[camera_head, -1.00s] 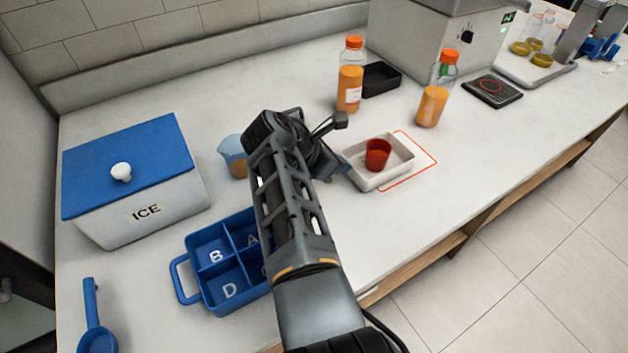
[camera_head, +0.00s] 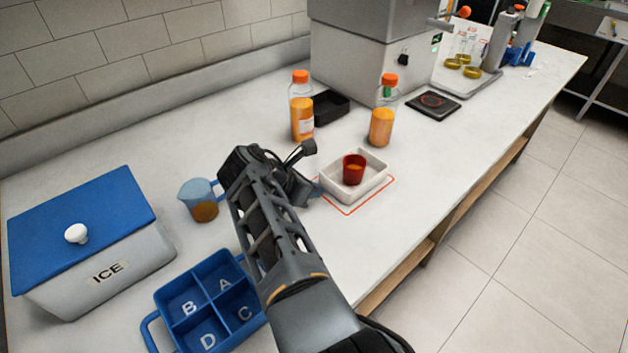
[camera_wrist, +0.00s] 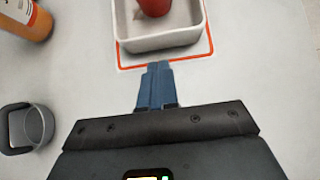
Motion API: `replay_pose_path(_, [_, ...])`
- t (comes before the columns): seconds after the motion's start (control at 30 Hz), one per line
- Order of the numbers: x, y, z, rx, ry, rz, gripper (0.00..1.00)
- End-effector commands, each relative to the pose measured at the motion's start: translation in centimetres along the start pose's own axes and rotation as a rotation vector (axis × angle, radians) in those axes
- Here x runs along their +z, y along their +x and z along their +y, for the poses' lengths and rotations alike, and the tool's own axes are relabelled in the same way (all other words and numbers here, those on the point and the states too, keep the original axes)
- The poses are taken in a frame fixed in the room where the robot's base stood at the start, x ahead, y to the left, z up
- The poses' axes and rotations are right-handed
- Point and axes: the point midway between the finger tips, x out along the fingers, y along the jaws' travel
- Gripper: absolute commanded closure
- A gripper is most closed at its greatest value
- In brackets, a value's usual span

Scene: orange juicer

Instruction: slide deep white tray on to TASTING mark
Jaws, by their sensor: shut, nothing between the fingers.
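The deep white tray (camera_head: 375,185) stands on the counter, mostly inside the red outline of a mark (camera_head: 346,213); no lettering on the mark is readable. A red cup (camera_head: 353,169) stands in the tray. In the wrist view the tray (camera_wrist: 160,42) is at the top, with the red outline (camera_wrist: 204,56) showing along its near and right sides. My gripper (camera_wrist: 158,66) is shut and empty, its blue fingertips close to the tray's near wall; I cannot tell whether they touch it. In the head view my arm hides most of the fingers.
Two orange-juice bottles (camera_head: 302,115) (camera_head: 381,125) stand behind the tray. A jug (camera_head: 201,205) is left of my arm, with a blue divided caddy (camera_head: 190,309) and an ice box (camera_head: 100,270) nearer. The counter's front edge runs to the right of the tray.

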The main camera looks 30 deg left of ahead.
Motion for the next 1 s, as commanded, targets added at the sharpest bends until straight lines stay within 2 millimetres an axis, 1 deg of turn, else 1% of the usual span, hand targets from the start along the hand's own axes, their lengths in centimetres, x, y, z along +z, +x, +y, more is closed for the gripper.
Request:
replay_pose_path(0.03, [0.2,-0.8,-0.2,-0.001,-0.002,-0.001,1.00])
replay_pose_path(0.07, [0.0,-1.0,-0.3,-0.001,0.000,-0.001,1.00])
replay_pose_path(0.4, [-0.3,-7.4,-0.1,0.003,0.002,-0.002,1.00])
replay_pose_path(0.5, [-0.3,-8.8,-0.2,0.001,0.002,-0.002,1.00])
replay_pose_path(0.6, [-0.3,-9.8,-0.2,0.000,0.002,-0.002,1.00])
replay_pose_path(0.7, [-0.3,-10.2,-0.2,0.000,0.001,-0.001,1.00])
replay_pose_path(1.0, [-0.3,-10.4,-0.2,-0.001,0.001,-0.001,1.00])
